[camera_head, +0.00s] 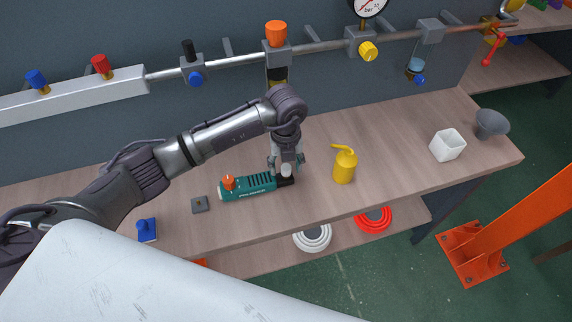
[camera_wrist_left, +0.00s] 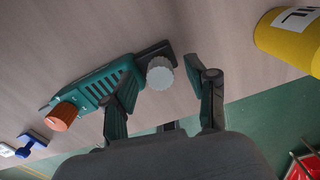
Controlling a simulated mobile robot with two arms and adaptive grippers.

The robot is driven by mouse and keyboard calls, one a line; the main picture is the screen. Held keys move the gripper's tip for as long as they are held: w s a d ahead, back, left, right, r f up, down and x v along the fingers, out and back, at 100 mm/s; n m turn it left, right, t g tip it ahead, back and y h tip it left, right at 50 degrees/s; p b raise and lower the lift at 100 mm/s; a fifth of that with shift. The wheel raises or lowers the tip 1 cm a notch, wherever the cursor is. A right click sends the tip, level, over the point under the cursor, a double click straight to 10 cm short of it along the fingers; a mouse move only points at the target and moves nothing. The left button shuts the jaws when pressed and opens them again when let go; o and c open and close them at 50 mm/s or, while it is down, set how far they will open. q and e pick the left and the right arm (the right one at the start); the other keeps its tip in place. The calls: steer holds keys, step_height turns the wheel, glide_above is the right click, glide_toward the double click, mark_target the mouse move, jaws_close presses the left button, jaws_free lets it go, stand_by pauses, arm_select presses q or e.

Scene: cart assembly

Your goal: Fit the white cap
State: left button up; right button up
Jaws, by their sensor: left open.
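The white cap (camera_wrist_left: 160,74) is a small ridged round knob. In the wrist view it is at the dark end of the green device (camera_wrist_left: 98,85), between my open fingers. I cannot tell whether it is seated or only resting there. In the head view the green device (camera_head: 250,187) lies on the bench, with an orange knob (camera_head: 228,182) at its left end. My left gripper (camera_head: 286,166) points down over its right, dark end, open around the cap; the fingers seem not to press on it. It also shows in the wrist view (camera_wrist_left: 164,82). My right gripper is not seen.
A yellow oil can (camera_head: 344,167) stands just right of the gripper. A grey square plate (camera_head: 200,204) and a blue piece (camera_head: 147,230) lie left. A pipe (camera_head: 320,46) with valves runs along the wall.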

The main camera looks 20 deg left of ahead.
arm_select(q)
step_height(320, 180, up, 12)
steer(key=shift+f, duration=0.15)
steer(key=shift+s+f, duration=0.1)
stand_by(0.4)
